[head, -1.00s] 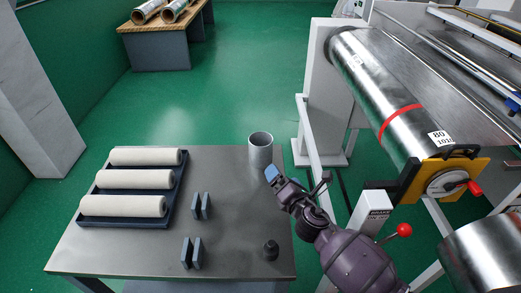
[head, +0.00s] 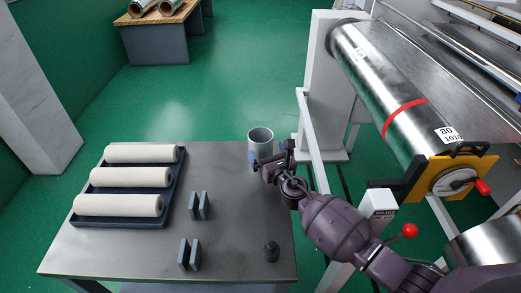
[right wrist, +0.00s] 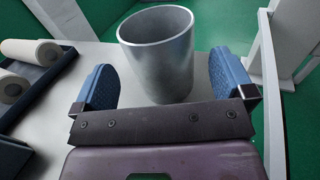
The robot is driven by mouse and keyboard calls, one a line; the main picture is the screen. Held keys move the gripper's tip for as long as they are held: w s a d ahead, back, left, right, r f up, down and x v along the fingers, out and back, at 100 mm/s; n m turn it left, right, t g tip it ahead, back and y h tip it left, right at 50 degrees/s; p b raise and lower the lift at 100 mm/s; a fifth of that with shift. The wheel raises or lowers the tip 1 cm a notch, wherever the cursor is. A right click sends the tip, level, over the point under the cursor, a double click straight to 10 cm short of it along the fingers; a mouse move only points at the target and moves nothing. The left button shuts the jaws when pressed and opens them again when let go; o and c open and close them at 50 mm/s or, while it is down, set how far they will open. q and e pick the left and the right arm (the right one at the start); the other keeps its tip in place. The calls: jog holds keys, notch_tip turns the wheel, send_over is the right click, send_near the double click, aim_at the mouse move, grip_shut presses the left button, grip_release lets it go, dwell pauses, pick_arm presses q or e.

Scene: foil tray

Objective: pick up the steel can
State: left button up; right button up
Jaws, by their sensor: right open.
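The steel can (head: 261,142) is an open-topped grey metal cylinder standing upright near the far right corner of the grey table (head: 225,235). In the right wrist view the can (right wrist: 160,55) stands just ahead of and between the two blue finger pads. My right gripper (head: 268,158) is open at the near side of the can and partly hides its lower part. In the right wrist view the right gripper (right wrist: 165,88) shows a gap on both sides of the can. My left gripper is not in view.
A dark tray (head: 128,220) with three white rolls lies on the table's left. Two pairs of dark upright plates (head: 199,206) and a small dark weight-like piece (head: 271,251) stand nearer. A machine with a large steel roller (head: 385,90) is at the right.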

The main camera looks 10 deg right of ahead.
aim_at(256, 134)
jog(key=w, duration=0.2)
jog(key=w+a+b, duration=0.1)
jog(key=w, duration=0.2)
jog(key=c, duration=0.9)
jog(key=shift+r, duration=0.15)
